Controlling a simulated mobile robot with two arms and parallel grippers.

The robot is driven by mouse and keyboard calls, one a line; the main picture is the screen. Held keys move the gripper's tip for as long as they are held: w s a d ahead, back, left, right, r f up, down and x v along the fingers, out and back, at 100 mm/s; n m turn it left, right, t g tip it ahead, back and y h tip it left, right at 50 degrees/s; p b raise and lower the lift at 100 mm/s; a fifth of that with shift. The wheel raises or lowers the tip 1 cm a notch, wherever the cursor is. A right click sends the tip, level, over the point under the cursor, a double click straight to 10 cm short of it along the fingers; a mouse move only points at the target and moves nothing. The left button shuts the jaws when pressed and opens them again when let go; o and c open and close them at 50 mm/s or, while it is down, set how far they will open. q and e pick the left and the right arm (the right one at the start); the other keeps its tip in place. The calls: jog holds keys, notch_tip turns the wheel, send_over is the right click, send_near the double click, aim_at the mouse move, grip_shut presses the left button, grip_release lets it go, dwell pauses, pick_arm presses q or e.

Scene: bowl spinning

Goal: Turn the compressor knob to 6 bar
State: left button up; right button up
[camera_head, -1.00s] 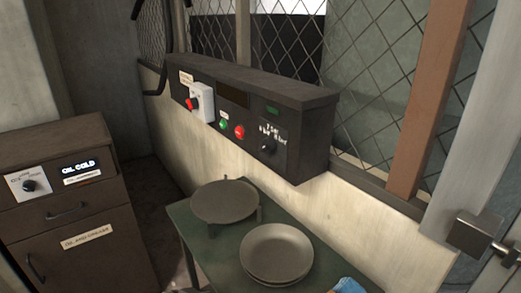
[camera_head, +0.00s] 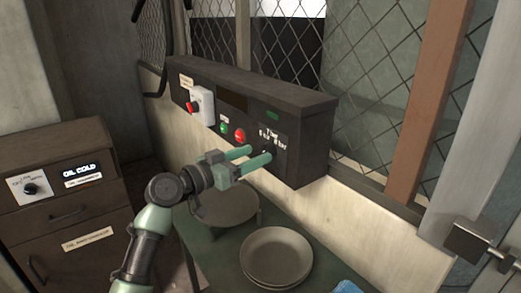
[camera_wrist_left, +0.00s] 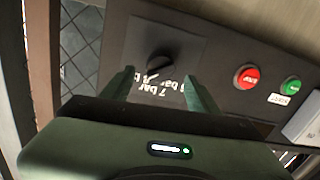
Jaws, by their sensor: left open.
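The dark compressor knob (camera_wrist_left: 160,64) sits on the control box face in the left wrist view. White bar labels show upside down beside it; "7 bar" is readable and the others are partly hidden. A pale mark on the knob faces the lower left, towards the labels; its exact setting is hard to tell. My left gripper (camera_head: 258,153) is open at the box front. Its fingertips (camera_wrist_left: 158,77) show on either side of the knob in the wrist view, apart from it. In the head view the fingers largely hide the knob. My right gripper is not in view.
The control box (camera_head: 300,100) also carries a red button (camera_head: 240,135), a green button (camera_head: 224,127) and a red switch (camera_head: 193,106). Stacked plates (camera_head: 277,255) and a round bowl-like disc (camera_head: 224,207) stand on the green table below. A brown cabinet (camera_head: 60,215) is at left.

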aim_at(266, 151)
pick_arm(q)
jog(key=shift+x, duration=1.5)
grip_shut()
